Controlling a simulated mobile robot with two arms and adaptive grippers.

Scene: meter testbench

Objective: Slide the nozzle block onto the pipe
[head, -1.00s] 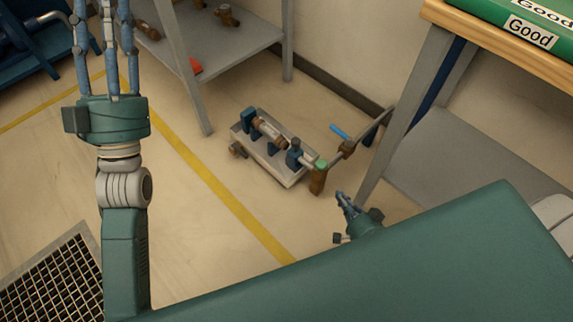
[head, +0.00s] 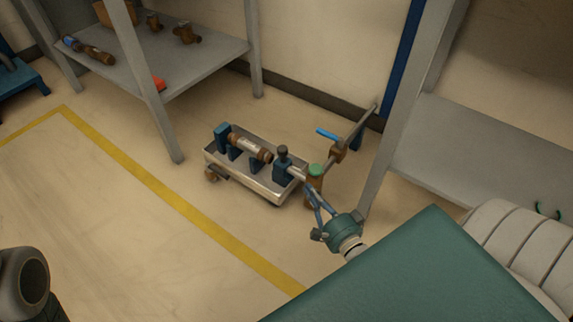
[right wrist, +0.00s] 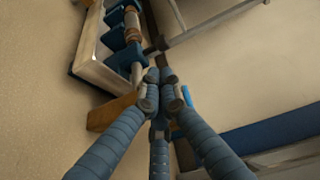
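The nozzle block (head: 283,168) is a blue block with a dark knob on top, at the right end of a wheeled metal tray (head: 262,191). Its grey nozzle (head: 298,172) points toward a brown upright pipe (head: 314,192) with a green cap. I cannot tell if nozzle and pipe touch. My right gripper (head: 312,193) has its fingers beside the nozzle and pipe. In the right wrist view the fingertips (right wrist: 160,84) are bunched close to the grey nozzle (right wrist: 137,72); any grip on it is unclear. My left gripper is out of view.
A brown meter (head: 248,148) lies along the tray. A blue-handled valve (head: 338,151) and a pipe stand behind. A grey table leg (head: 395,110) is close on the right. A shelf (head: 180,65) with brown fittings stands at the back left. Floor left of the tray is clear.

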